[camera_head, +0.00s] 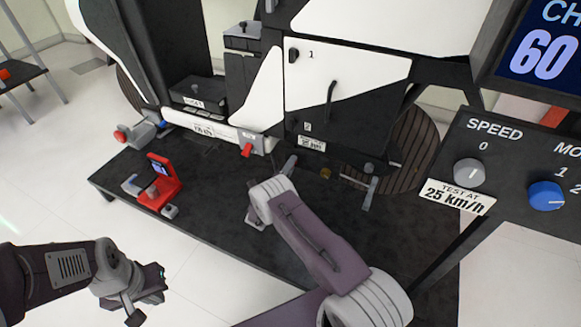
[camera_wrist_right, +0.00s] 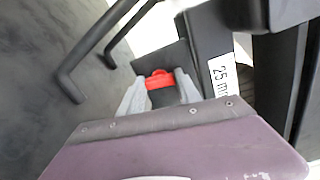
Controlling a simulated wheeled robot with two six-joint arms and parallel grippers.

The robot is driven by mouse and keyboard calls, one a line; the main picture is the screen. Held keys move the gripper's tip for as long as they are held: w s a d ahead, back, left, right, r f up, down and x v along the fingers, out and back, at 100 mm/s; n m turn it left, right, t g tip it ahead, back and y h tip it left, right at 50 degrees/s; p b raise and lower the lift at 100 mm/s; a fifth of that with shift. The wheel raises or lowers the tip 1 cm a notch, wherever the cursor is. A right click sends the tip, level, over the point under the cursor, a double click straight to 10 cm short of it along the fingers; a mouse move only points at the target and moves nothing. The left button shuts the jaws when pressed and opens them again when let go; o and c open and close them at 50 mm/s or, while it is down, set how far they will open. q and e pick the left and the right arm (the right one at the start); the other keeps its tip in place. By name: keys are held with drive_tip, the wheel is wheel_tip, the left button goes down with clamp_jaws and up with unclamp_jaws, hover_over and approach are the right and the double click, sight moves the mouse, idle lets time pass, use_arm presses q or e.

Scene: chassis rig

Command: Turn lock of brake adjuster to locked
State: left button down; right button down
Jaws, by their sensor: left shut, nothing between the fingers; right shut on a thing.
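A small red lock piece (camera_wrist_right: 160,80) shows in the right wrist view, beside a dark block and a white "25 mm" label (camera_wrist_right: 222,75). My right gripper (camera_wrist_right: 160,92) is shut on this red piece, with one grey finger on each side. In the head view my right gripper (camera_head: 289,164) is at the rig's lower front, near a small white label (camera_head: 312,144); the red piece is hidden there. I cannot tell which way the lock is turned. My left gripper (camera_head: 160,281) is shut and empty at the lower left, away from the rig.
A red lever (camera_head: 247,151) sits on the rig left of my right gripper. A red stand (camera_head: 163,180) stands on the dark platform (camera_head: 215,195). A console with a grey speed knob (camera_head: 469,171) and blue knob (camera_head: 546,195) is at right. Black bars (camera_wrist_right: 90,55) are close to the right wrist.

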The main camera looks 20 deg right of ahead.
drive_tip(key=shift+n, duration=1.1)
drive_tip(key=c, duration=0.8)
unclamp_jaws()
drive_tip(key=shift+c, duration=0.2)
drive_tip(key=p+v, duration=0.4)
drive_tip(key=v, duration=0.5)
drive_tip(key=shift+p, duration=0.35)
